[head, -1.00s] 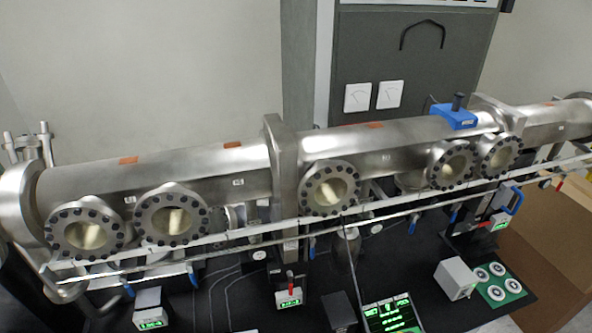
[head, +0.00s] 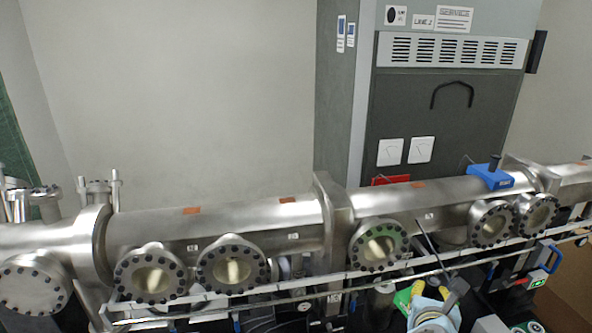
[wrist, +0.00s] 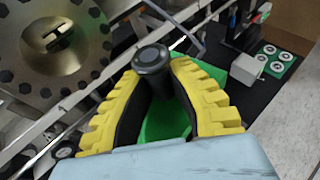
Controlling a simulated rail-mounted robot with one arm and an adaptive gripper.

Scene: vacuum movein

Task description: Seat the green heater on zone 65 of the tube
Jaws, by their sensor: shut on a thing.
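My gripper (wrist: 150,75) is shut on the black knob of the green heater (wrist: 168,122) in the wrist view. The heater's green body shows between and behind the yellow fingers; much of it is hidden by them. In the head view my gripper (head: 430,290) is at the lower right, in front of and below the tube, with a bit of green beside it. The steel tube (head: 250,216) crosses the head view, with orange patches on top and small zone labels too small to read. The heater is apart from the tube's top.
A blue heater (head: 490,178) with a black knob sits on the tube at right. Round viewports (head: 376,246) and a long rail (head: 290,297) line the tube's front. A red item (head: 392,181) shows behind it. A grey box (wrist: 247,68) stands beside a green pad.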

